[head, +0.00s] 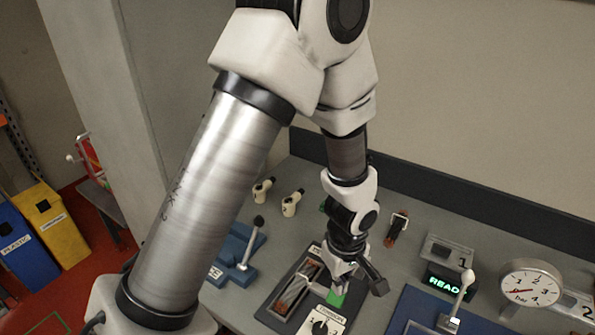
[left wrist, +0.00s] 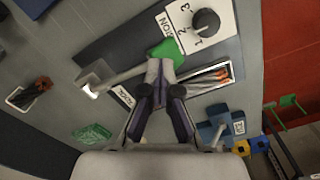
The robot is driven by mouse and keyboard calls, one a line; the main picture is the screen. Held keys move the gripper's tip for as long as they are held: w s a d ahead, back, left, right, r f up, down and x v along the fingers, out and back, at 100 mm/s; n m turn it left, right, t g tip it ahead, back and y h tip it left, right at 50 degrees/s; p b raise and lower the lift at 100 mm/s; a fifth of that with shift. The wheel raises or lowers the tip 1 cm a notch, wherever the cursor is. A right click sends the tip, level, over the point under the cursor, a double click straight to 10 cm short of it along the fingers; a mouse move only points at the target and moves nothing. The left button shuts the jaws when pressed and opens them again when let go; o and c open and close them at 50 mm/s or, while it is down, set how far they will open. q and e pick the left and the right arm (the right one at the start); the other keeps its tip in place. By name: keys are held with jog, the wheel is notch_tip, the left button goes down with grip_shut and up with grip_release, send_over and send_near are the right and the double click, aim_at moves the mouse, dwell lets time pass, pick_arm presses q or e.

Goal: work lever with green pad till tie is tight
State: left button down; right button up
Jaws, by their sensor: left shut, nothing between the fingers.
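The green pad (head: 336,298) is at the end of a pale lever on a dark plate. In the left wrist view the green pad (left wrist: 166,52) lies just beyond my fingertips, and the lever (left wrist: 122,76) runs left to a pale block. My left gripper (head: 343,284) is shut and empty, pointing down close beside the pad; I cannot tell whether it touches. Its fingertips (left wrist: 160,66) also show in the wrist view. Next to the lever a bundle of cables (left wrist: 212,79) lies in a pale-edged tray. No tie can be made out clearly. My right gripper is not in view.
A white dial plate with a black knob (left wrist: 205,23) sits close to the pad. A blue device with a black-knobbed lever (head: 249,243) stands left; a lit green display (head: 445,284) and a round gauge (head: 531,288) stand right. The back wall edge (head: 440,183) bounds the bench.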

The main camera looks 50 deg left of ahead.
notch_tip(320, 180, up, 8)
jog(key=p, duration=0.8)
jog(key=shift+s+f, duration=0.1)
dwell(0.6)
